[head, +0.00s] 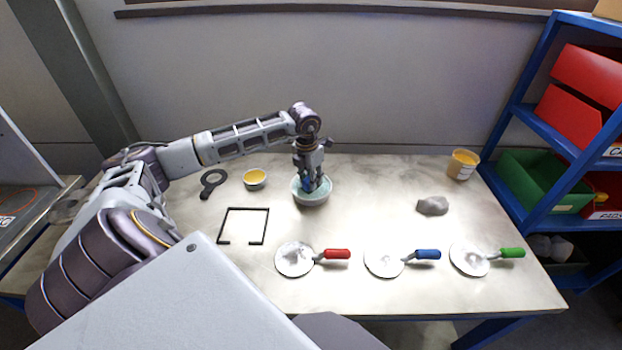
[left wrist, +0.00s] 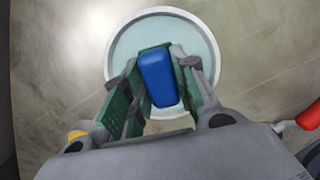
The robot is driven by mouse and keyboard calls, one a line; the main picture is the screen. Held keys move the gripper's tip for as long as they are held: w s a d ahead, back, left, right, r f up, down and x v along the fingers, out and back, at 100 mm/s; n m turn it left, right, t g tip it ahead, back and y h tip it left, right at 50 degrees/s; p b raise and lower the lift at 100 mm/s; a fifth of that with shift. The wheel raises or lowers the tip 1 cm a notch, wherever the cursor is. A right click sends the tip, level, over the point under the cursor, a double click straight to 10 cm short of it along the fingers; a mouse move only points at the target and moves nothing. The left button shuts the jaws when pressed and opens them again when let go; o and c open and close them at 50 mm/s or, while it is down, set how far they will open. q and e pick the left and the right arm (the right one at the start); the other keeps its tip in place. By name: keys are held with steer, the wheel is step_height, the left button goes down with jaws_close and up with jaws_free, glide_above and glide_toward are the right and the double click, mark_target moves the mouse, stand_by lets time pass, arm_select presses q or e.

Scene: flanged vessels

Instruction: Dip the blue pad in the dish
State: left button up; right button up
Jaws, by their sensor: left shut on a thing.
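The dish (head: 312,201) is a round pale bowl with a light teal inside, on the table's back half. It also shows in the left wrist view (left wrist: 209,40), with a white rim. My left gripper (head: 311,184) points down over the dish, its tips at or inside the rim. It is shut on the blue pad, a small blue block (left wrist: 157,78) between its green-lined fingers. The pad overlaps the dish's inside in the left wrist view; whether it touches the liquid or bottom is unclear. My right gripper is not in view.
A small bowl with yellow contents (head: 255,180), a dark ring-ended tool (head: 212,182) and a black square frame (head: 268,226) lie left. Discs with red (head: 337,254), blue (head: 428,254) and green (head: 512,252) handles line the front. A grey lump (head: 432,206) and yellow cup (head: 463,165) sit right.

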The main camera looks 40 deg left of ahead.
arm_select(q)
steer(key=shift+r, duration=0.35)
steer(key=shift+r+p, duration=0.9)
steer(key=shift+r, duration=0.35)
steer(key=shift+r+p, duration=0.3)
steer(key=shift+r, duration=0.65)
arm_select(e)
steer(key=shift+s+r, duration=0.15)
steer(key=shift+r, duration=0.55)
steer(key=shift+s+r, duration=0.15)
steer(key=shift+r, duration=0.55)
arm_select(q)
steer(key=shift+r, duration=0.1)
